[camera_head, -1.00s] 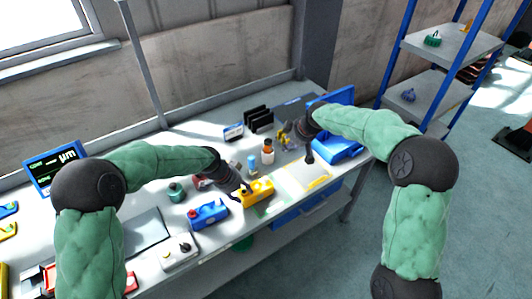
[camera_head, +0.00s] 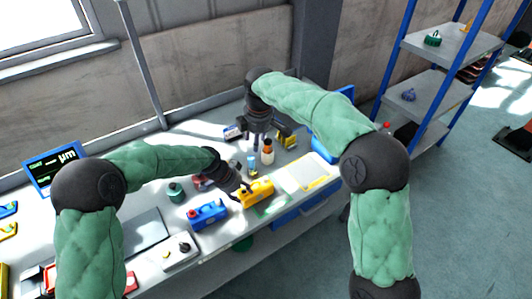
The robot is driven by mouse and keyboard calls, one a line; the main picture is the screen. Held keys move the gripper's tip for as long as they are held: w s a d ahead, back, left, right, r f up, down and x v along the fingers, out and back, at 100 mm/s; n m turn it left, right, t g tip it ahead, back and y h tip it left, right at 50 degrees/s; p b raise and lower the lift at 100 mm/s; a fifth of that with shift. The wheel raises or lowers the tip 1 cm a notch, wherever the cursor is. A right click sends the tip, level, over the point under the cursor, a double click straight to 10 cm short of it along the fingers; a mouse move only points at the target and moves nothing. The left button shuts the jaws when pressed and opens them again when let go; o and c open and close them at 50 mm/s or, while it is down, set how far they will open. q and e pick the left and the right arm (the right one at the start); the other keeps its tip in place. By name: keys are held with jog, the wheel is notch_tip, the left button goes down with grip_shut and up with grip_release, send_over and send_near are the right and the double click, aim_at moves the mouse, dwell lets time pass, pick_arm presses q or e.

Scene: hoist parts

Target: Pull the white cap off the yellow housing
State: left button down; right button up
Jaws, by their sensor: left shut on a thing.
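The yellow housing (camera_head: 260,193) lies near the front edge of the workbench, in the middle of the head view. My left gripper (camera_head: 238,190) reaches down from the left and is shut on the yellow housing at its left end. A small red spot shows near that end. I cannot make out the white cap; it is too small or hidden by the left gripper. My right gripper (camera_head: 262,142) points down over the back of the bench, behind the yellow housing and apart from it. Its fingers are too small and dark to tell open from shut.
A blue housing (camera_head: 208,214) lies left of the yellow one. A blue-capped bottle (camera_head: 252,166) and an orange-and-white bottle (camera_head: 267,153) stand close below my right gripper. A pale board with a yellow edge (camera_head: 305,172) lies to the right. A green pot (camera_head: 176,191) stands at left.

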aim_at(266, 178)
jog(key=d+f, duration=0.1)
jog(key=f, duration=0.4)
jog(key=s+d+f+g, duration=0.1)
jog(key=f, duration=0.5)
jog(key=s+d+f+g, duration=0.1)
jog(key=f, duration=0.4)
jog(key=shift+s+f+h, duration=0.15)
jog(key=shift+s+h, duration=0.1)
jog(key=shift+h, duration=0.15)
grip_shut()
jog(key=c, duration=0.8)
grip_release()
grip_shut()
